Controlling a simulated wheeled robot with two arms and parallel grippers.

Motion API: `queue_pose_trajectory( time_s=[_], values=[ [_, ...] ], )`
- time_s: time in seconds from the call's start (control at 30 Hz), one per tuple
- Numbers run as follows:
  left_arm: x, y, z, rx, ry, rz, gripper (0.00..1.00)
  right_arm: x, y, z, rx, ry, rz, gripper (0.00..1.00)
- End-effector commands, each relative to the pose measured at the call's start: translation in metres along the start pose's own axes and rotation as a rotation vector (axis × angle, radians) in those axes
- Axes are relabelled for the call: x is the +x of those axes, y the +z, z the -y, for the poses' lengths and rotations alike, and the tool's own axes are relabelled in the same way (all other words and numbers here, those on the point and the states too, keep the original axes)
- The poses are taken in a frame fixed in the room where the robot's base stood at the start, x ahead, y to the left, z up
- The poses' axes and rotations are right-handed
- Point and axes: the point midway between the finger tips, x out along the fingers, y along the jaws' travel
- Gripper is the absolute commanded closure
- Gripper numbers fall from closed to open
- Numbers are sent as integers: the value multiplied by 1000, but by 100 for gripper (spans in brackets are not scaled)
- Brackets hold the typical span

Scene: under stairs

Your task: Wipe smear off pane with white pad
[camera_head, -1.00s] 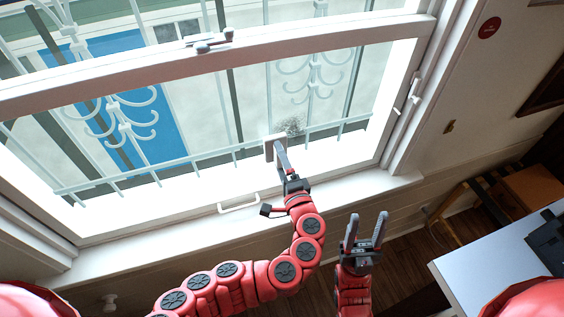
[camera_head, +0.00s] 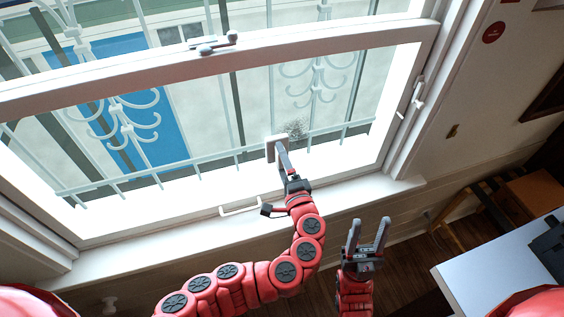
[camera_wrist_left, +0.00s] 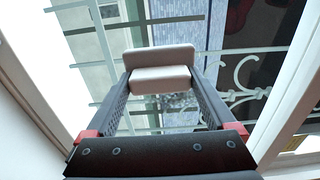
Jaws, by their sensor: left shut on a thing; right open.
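My left gripper (camera_head: 283,158) is shut on the white pad (camera_head: 271,149) in front of the lower window pane (camera_head: 250,110). The pad also shows between the fingers in the left wrist view (camera_wrist_left: 160,62). I cannot tell whether the pad touches the glass. A grey speckled smear (camera_head: 297,128) is on the pane just right of and slightly above the pad. In the left wrist view the smear (camera_wrist_left: 178,104) shows below the pad, between the fingers. My right gripper (camera_head: 367,236) is open and empty below the window sill.
The white window frame (camera_head: 230,62) has a latch (camera_head: 217,44) on its crossbar and a handle (camera_head: 240,207) at the bottom. A grey table (camera_head: 500,262) stands at lower right, with a wooden stool (camera_head: 490,200) behind it. Railings show beyond the glass.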

Motion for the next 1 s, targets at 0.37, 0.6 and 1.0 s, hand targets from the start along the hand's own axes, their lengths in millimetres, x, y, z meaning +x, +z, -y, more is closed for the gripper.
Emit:
queue_pose_trajectory(
  time_s=[0.37, 0.6, 1.0],
  values=[
    [8, 0, 0, 0, -1, 0, 55, -3, 0, 0, 0, 0, 0, 50],
    [8, -3, -1, 0, -1, 0, 55, -7, 1, 0, 0, 0, 0, 50],
    [7, -34, -2, -1, 0, 0, 55, -37, 6, 2, 0, 0, 0, 50]
  ],
)
